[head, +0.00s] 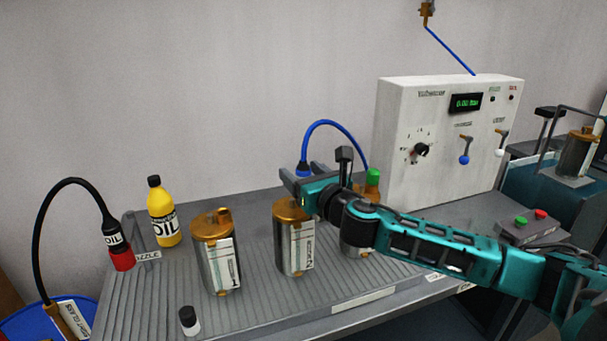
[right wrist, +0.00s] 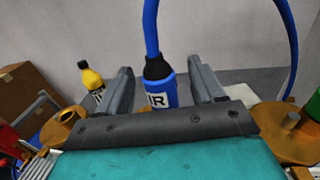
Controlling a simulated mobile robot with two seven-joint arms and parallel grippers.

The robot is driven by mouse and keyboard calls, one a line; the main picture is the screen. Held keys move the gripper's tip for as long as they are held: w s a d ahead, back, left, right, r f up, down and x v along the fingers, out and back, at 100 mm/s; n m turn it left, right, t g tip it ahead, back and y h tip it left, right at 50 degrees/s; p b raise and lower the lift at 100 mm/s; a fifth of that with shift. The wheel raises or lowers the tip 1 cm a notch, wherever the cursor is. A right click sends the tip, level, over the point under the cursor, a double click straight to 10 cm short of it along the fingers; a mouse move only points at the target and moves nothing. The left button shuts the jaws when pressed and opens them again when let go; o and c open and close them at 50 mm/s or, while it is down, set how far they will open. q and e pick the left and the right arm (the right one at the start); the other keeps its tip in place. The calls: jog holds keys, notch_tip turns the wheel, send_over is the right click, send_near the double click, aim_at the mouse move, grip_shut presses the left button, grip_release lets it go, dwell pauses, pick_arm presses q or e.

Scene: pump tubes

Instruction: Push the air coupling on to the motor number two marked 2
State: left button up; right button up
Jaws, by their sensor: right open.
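The blue air coupling (right wrist: 161,90), with a black collar, hangs upright on its blue hose between the two fingers of my right gripper (right wrist: 160,78). The fingers are open, with a gap on each side of it. In the head view, the coupling (head: 304,169) shows just behind my right gripper (head: 291,178), its lower end hidden. The motor marked 2 (head: 287,250) stands below the gripper, a steel cylinder with a copper top. I cannot tell whether the coupling touches it. My left gripper is not in view.
The motor marked 1 (head: 212,265) stands to the left, and another motor (head: 358,240) is partly behind my right arm. A yellow oil bottle (head: 164,216), an oil nozzle (head: 116,238) and a small black-capped bottle (head: 190,322) stand left. A white control box (head: 440,135) stands behind.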

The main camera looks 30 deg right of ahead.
jog(key=shift+s, duration=0.1)
jog(key=shift+s, duration=0.35)
jog(key=s+a, duration=0.1)
jog(key=s, duration=1.1)
jog(key=shift+b, duration=0.35)
jog(key=shift+a, duration=0.1)
dwell(0.3)
jog(key=s+a+f+m+g+y, duration=0.1)
jog(key=s+a+f+m+g, duration=0.15)
jog(key=f+m, duration=0.65)
jog(key=s+a+f+m+g, duration=0.1)
jog(key=s+f+m+g, duration=0.15)
jog(key=f+m, duration=0.55)
jog(key=s+a+f+m+g+y, duration=0.1)
jog(key=s+a+f+m, duration=0.2)
jog(key=a+f+m, duration=0.3)
jog(key=s+a+f+m+g+y, duration=0.1)
jog(key=s+a+f+m, duration=0.3)
jog(key=a+f+m, duration=0.2)
jog(key=f+m, duration=0.2)
jog(key=m, duration=0.1)
jog(key=shift+s+a+y+p, duration=0.3)
